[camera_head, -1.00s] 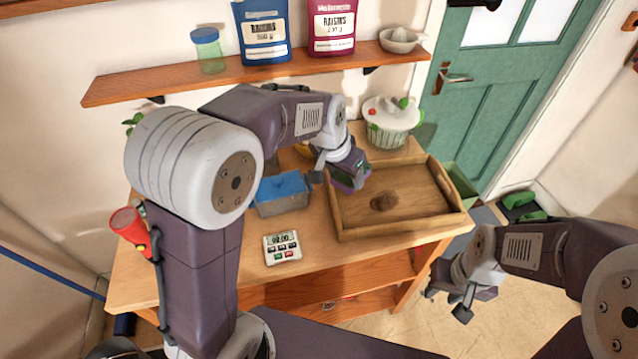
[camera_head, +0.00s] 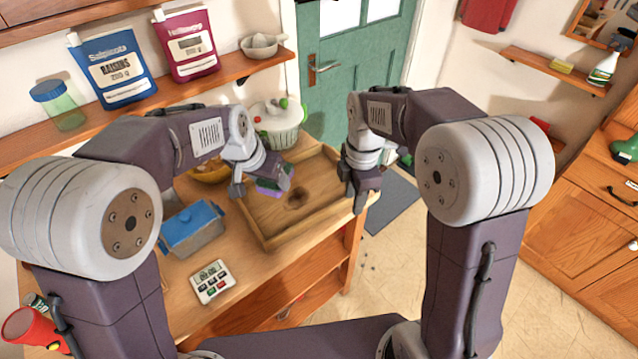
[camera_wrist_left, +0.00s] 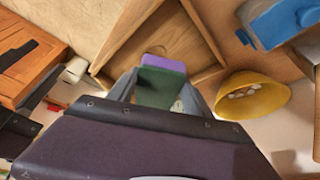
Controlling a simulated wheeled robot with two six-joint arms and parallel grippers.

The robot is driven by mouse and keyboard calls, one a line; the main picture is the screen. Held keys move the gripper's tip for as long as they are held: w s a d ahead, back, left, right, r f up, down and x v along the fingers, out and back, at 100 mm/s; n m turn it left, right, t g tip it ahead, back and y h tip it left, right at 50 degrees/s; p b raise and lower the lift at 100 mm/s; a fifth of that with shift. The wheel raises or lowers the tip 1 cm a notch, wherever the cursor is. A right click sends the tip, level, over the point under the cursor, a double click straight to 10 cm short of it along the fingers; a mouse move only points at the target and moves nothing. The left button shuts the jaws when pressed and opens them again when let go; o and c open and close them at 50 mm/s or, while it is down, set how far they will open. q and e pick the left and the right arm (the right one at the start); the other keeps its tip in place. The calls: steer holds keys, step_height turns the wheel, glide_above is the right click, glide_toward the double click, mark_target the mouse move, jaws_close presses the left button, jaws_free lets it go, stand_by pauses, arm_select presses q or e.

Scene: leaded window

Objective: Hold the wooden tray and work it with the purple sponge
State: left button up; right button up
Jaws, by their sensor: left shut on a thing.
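The wooden tray (camera_head: 322,222) lies on the workbench, with a dark stain (camera_head: 297,199) on its floor. My left gripper (camera_head: 262,187) is shut on the purple sponge (camera_head: 270,193) at the tray's left side. The left wrist view shows the sponge (camera_wrist_left: 162,66) between the fingers, with its green layer facing the camera and the tray (camera_wrist_left: 128,36) beyond. I cannot tell whether the sponge touches the tray floor. My right gripper (camera_head: 362,200) points down at the tray's right end. Its fingers overlap the rim there, and whether they are closed on it is unclear.
A blue-lidded box (camera_head: 195,230) and a white timer (camera_head: 211,282) stand left of the tray. A yellow bowl (camera_head: 208,170) sits behind my left gripper, and a white-and-green container (camera_head: 279,128) stands behind the tray. A shelf (camera_head: 190,95) runs above. Open floor lies right of the bench.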

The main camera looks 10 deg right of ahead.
mark_target(320, 212)
steer(key=w+a+f+n, duration=0.3)
steer(key=w+a+n, duration=0.1)
steer(key=w+a, duration=0.25)
steer(key=f, duration=1.1)
steer(key=shift+a, duration=0.25)
steer(key=shift+r, duration=0.1)
jaws_close()
stand_by(0.7)
